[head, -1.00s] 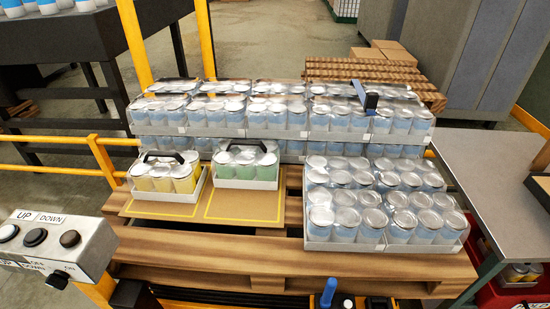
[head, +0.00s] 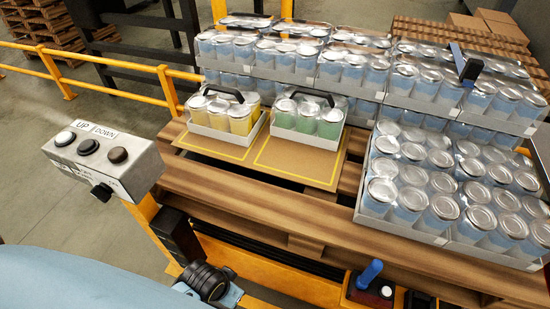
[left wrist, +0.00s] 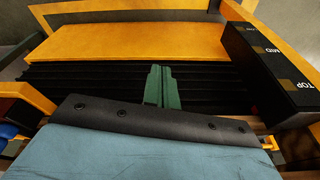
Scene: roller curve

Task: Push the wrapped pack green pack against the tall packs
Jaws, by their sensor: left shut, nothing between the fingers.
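The green pack (head: 308,122) is a white tray of green cans under clear wrap with a black handle. It stands upright on a brown sheet with yellow outlines (head: 292,169), right of the yellow pack (head: 223,115). The tall packs (head: 283,59), stacked trays of blue cans, stand close behind it; I cannot tell whether they touch. My left gripper (left wrist: 162,87) shows in the left wrist view as two green fingers, shut and empty, over black ribbed bellows and away from the packs. I cannot make it out in the head view. My right gripper is not in view.
More blue-can packs (head: 446,192) fill the pallet's right side. A blue and black object (head: 468,67) sits on the tall packs. A button box (head: 104,157) stands front left, with a yellow railing (head: 95,63) behind.

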